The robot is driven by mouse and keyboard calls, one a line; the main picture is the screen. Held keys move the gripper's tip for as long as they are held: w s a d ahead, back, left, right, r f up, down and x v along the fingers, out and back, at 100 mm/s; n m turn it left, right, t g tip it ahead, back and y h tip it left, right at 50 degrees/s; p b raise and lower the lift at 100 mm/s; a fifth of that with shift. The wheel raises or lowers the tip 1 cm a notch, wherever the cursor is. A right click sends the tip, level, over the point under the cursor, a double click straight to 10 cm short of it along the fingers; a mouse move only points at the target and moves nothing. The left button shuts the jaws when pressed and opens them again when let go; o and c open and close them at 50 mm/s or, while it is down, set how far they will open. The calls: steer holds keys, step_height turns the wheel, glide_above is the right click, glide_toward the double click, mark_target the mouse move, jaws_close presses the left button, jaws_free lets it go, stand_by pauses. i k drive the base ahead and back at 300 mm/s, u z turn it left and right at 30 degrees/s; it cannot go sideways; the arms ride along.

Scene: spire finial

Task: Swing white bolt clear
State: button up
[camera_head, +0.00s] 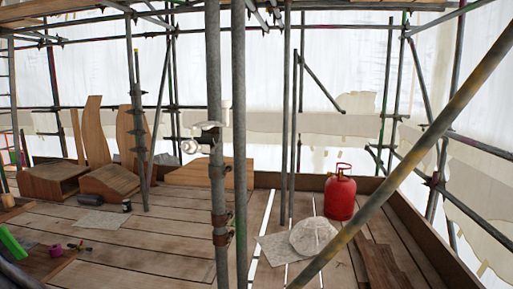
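A white fitting (207,126) sits on the near vertical scaffold pole (214,60), left of the middle of the picture. A short white stub (226,113) stands up at its right side. A white bolt-like piece with a rounded end (190,147) sticks out to the left just below it. The fitting is small, so I cannot tell whether the bolt is seated in it or hangs loose. My gripper is not in view.
A second vertical pole (239,140) stands close right of the first. Rusty couplers (221,238) clasp the first pole lower down. A diagonal tube (410,160) crosses the right side. A red gas bottle (341,196) and wooden boxes (55,180) stand on the plank deck (160,245).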

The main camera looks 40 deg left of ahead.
mark_target(184, 146)
steer(key=z, duration=0.2)
steer(key=k, duration=1.25)
steer(key=u, duration=1.4)
steer(key=i, duration=0.5)
